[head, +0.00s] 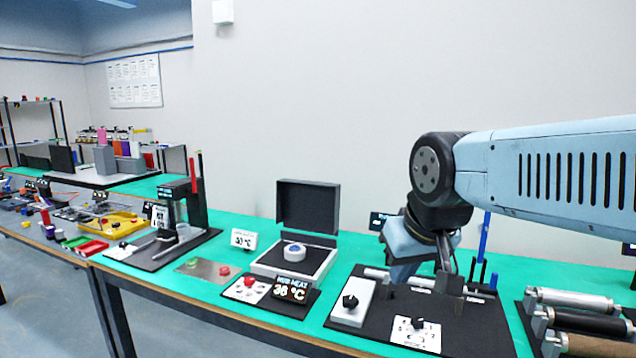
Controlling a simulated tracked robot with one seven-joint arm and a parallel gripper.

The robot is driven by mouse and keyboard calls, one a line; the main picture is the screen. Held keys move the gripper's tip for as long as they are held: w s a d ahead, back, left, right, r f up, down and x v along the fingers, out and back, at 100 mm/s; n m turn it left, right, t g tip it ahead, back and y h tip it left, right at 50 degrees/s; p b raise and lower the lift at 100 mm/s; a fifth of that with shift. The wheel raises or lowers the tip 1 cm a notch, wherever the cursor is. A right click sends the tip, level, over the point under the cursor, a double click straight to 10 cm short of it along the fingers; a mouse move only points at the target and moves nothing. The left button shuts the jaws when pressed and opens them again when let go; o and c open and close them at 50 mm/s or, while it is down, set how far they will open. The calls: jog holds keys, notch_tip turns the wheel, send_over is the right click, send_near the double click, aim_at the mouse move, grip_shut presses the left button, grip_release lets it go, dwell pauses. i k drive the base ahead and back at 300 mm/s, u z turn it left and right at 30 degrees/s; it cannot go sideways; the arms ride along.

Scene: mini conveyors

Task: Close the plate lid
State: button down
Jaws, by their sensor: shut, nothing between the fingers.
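The plate lid (307,206) is a dark grey square panel in the head view. It stands open and upright at the back of a square heating plate unit (263,269) on the green table. A round white item with a blue top (294,252) sits inside the unit. My gripper (447,265) is to the right of the plate unit, low over the neighbouring black board, and is apart from the lid. Its fingers are small and partly hidden by my wrist; it is shut and holds nothing that I can see.
The black board (465,325) holds knobs and rods. Metal rollers (575,300) lie at far right. A dark stand (194,195) rises to the left.

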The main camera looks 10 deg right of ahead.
aim_at(302, 205)
jog(key=z, duration=0.1)
jog(key=i, duration=1)
jog(key=u, duration=0.1)
